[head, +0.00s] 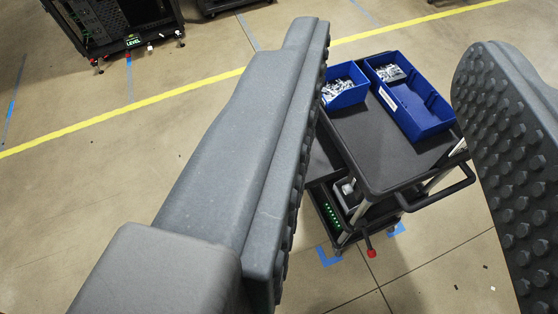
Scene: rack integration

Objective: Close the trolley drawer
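The black trolley (385,150) stands right of centre, seen from above between my gripper's fingers. A flat dark panel (322,160) sticks out from under its top on the left; it looks like the drawer, pulled out. My left finger hides much of that panel, so how far it extends cannot be told. My gripper (400,52) is open, with its two grey studded fingers wide apart and nothing between them in its grasp. The fingers appear nearer the camera than the trolley, and no contact shows.
Two blue bins with small metal parts, a smaller one (344,94) and a larger one (428,122), sit on the trolley top. A push handle (440,196) is at its front right. A black rack (115,25) stands upper left. Open floor with a yellow line (130,107) surrounds them.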

